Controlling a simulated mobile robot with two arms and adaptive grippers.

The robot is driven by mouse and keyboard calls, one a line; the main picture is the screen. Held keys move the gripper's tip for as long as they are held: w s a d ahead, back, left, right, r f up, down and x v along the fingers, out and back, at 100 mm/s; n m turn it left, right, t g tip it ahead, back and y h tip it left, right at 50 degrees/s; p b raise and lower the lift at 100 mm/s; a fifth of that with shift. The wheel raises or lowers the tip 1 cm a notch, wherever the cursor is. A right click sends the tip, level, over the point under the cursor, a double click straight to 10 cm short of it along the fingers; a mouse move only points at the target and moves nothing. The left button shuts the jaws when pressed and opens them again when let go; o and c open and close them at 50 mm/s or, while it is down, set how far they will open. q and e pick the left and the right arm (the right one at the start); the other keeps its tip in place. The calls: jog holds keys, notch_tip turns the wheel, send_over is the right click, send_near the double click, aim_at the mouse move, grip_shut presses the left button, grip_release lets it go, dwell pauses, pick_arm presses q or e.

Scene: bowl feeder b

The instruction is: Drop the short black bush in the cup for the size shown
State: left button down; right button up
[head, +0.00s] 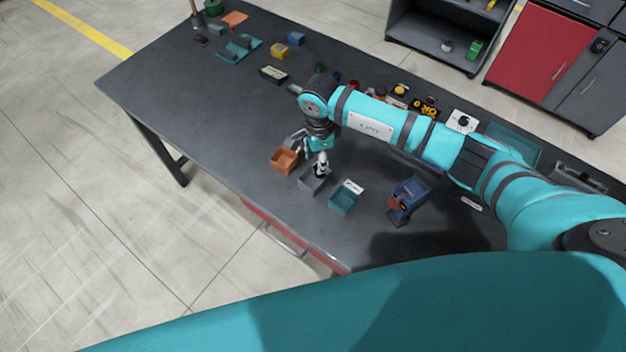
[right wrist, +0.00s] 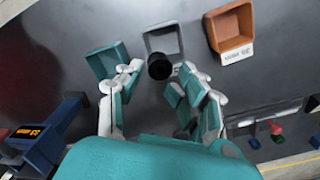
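The black bush (right wrist: 160,66) is a short dark cylinder at the near edge of the grey cup (right wrist: 163,38) in the right wrist view. My right gripper (right wrist: 160,72) has its fingers spread on both sides of the bush, with a visible gap on each side. In the head view this gripper (head: 321,170) points down over the grey cup (head: 311,185). An orange cup (right wrist: 231,28) and a teal cup (right wrist: 106,62) stand on either side of the grey one. A blue gauge (right wrist: 42,128) has a lit orange display; I cannot read it surely. My left gripper is not in view.
The dark table (head: 190,105) has clear room at its left. A white dial unit (head: 462,121) stands beyond my arm. A red drawer (head: 290,235) is below the front edge.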

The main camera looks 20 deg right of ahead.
jog(key=o, duration=0.5)
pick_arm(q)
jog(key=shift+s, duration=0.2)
pick_arm(e)
jog(key=shift+r, duration=0.15)
notch_tip(320, 180, up, 12)
jog(key=shift+f, duration=0.15)
dwell(0.3)
